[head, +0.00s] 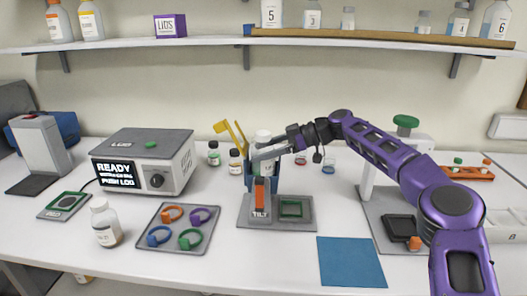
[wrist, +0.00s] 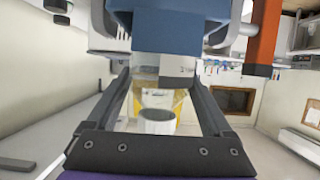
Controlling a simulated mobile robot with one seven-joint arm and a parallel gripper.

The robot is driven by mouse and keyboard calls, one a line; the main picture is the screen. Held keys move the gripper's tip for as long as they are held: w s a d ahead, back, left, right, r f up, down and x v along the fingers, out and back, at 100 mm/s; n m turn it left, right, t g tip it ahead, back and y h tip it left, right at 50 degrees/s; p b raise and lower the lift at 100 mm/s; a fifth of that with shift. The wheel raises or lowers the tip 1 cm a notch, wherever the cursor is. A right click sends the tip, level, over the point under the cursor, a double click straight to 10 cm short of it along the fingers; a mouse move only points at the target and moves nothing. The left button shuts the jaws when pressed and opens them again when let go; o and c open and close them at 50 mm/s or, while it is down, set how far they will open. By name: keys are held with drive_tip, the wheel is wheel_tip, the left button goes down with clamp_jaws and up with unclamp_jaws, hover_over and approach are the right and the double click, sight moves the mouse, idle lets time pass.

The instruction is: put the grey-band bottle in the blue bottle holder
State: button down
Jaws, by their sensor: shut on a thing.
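My gripper (head: 268,151) is shut on a white bottle (head: 263,137), with a finger across its upper body. In the wrist view the bottle (wrist: 158,122) lies between the two fingers, its grey round end facing the camera. The bottle is upright, at the blue bottle holder (head: 275,184), which stands on the grey base marked TILT. The holder also shows in the wrist view (wrist: 165,33), beyond the bottle. The bottle's lower part is hidden by the holder, the orange post and my gripper. I cannot tell how deep it sits, and its band is not clear.
A yellow bracket (head: 233,137) rises just left of the holder. Two small dark bottles (head: 235,161) stand behind it. A white-capped bottle (head: 105,224) stands at the left, near a tray of coloured rings (head: 175,248). A blue mat (head: 351,262) lies bare at the front right.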

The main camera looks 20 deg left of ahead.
drive_tip(key=shift+r, duration=0.1)
drive_tip(key=shift+f+b, duration=0.55)
drive_tip(key=shift+f, duration=0.05)
unclamp_jaws()
drive_tip(key=shift+r, duration=0.1)
drive_tip(key=shift+r+p, duration=0.25)
drive_tip(key=shift+p, duration=0.1)
drive_tip(key=v, duration=1.2)
drive_tip(key=shift+r+p, duration=0.2)
drive_tip(key=shift+p, duration=0.15)
drive_tip(key=shift+d, duration=0.1)
